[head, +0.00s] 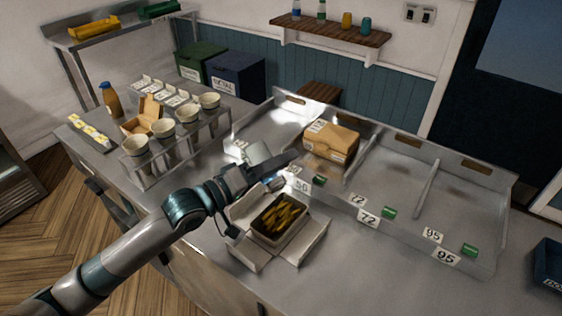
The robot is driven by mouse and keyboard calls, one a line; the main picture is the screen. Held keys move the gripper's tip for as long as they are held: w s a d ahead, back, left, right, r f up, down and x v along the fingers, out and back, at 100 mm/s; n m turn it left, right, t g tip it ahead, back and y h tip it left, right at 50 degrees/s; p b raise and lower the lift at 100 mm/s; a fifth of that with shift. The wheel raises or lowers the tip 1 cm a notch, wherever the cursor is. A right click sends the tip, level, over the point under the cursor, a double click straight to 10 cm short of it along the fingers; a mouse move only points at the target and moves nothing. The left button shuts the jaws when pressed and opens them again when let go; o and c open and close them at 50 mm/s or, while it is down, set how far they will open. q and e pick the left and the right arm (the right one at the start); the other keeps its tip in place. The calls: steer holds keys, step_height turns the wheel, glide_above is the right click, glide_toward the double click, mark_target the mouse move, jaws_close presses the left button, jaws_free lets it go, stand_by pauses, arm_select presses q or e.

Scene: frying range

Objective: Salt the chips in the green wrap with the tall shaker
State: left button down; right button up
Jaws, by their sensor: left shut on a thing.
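Dark yellow-brown chips (279,216) lie in a small tray inside an opened pale carton (245,252) with its flaps spread on the steel counter. I see no clearly green wrap around them; the carton looks whitish-grey. My left gripper (274,172) is just behind and above the chips, at the carton's far edge. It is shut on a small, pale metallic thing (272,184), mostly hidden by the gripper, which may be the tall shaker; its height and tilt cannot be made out. My right gripper is not in view.
A steel divided rack (404,176) with number labels holds a closed brown box (331,141). Several cups (136,146) and a sauce bottle (109,99) stand at the left. The counter right of the carton is clear. A dark blue bin (550,264) is at the right edge.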

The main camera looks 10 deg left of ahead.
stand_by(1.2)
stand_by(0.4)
